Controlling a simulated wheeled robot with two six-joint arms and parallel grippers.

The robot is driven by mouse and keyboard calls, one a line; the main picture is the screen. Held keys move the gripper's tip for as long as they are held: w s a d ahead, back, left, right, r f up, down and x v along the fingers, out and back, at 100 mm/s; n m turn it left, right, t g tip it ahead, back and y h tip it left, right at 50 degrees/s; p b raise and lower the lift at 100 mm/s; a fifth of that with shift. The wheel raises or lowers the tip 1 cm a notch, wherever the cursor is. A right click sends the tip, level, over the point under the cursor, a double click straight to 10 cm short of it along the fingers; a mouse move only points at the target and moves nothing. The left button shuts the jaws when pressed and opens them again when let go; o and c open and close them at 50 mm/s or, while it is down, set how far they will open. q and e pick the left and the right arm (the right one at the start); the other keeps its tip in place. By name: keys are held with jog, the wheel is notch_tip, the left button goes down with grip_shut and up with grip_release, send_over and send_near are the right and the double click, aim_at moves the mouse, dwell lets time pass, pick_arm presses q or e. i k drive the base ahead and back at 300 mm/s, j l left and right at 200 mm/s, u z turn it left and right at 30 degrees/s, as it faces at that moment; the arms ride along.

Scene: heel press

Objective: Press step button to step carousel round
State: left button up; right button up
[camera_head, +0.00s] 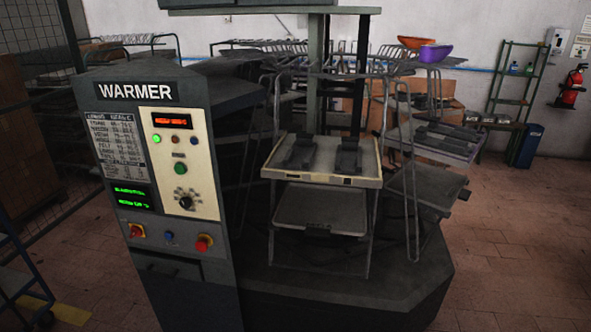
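A dark control cabinet labelled WARMER (140,92) stands at the left. Its cream panel (170,150) has a red display, a row of small lights, a green round button (181,168) and a black dial (186,202). Below the panel are a red switch (137,231), a small blue button (169,235) and a red knob (203,243). I cannot read which one is the step button. The carousel's front station (322,178) faces me with two dark shapes on a light tray, a lower shelf beneath. Another station (445,145) is to its right. Neither gripper is in view.
A dark machine base (350,285) spreads under the carousel. A wire fence and a blue trolley frame (20,270) are at the left. Orange and purple bowls (436,53) sit at the back. The tiled floor at right is clear.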

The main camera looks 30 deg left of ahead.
aim_at(179, 169)
jog(key=u, duration=1.6)
